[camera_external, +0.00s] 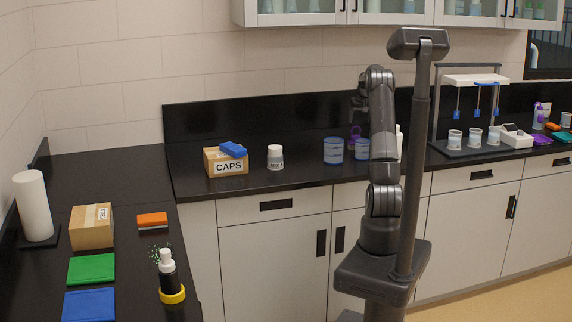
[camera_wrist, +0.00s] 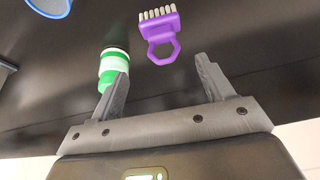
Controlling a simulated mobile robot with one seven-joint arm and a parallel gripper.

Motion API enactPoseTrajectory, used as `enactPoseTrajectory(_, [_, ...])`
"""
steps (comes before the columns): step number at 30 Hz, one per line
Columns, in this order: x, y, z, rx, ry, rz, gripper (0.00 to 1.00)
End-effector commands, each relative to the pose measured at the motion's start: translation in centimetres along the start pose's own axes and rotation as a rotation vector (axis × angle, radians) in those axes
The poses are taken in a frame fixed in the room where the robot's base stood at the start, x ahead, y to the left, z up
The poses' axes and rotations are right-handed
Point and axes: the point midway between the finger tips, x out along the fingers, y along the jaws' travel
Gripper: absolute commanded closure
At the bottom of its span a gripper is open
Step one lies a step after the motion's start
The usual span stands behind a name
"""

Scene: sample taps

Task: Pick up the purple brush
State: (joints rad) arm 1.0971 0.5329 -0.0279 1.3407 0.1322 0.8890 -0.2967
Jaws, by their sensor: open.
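The purple brush (camera_wrist: 161,36) shows in the wrist view, with a row of pale bristles and a ring-shaped handle pointing toward my gripper. It is against a black surface. My gripper (camera_wrist: 161,66) is open and empty, and the brush is beyond its fingertips, roughly in line with the gap between them. In the external view a small purple object (camera_external: 355,131) shows between two blue-banded jars at the back of the counter, beside my arm; it looks like the brush. My fingers cannot be made out there.
A white and green bottle (camera_wrist: 112,68) is close to the left finger, partly behind it. Blue-banded jars (camera_external: 333,151) stand near my arm. A white jar (camera_external: 275,157) and a CAPS box (camera_external: 226,161) are further left. A tap rack (camera_external: 476,80) stands right.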

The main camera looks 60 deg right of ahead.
Motion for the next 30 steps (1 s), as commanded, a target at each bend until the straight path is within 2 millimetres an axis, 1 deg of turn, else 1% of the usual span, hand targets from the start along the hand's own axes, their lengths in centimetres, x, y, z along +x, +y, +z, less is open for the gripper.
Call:
enactPoseTrajectory(2, [0.6, 0.4, 0.0, 0.004, -0.001, 0.001, 0.26])
enactPoseTrajectory(5, [1.7, 0.3, 0.0, 0.003, -0.002, 0.001, 0.26])
enactPoseTrajectory(9, [4.0, 0.3, 0.0, 0.003, -0.002, 0.001, 0.26])
enactPoseTrajectory(12, [5.3, 0.2, 0.0, 0.002, -0.001, 0.001, 0.26])
enactPoseTrajectory(17, [6.4, 0.0, 0.0, 0.002, -0.001, 0.000, 0.26])
enactPoseTrajectory(19, [7.2, -0.1, 0.1, 0.003, -0.002, 0.000, 0.26])
enactPoseTrajectory(25, [10.2, -0.4, 0.2, 0.003, -0.002, 0.001, 0.26])
enactPoseTrajectory(27, [10.8, -0.4, 0.2, 0.003, -0.001, 0.001, 0.26])
enactPoseTrajectory(30, [10.9, -0.4, 0.2, 0.003, 0.001, 0.001, 0.26])
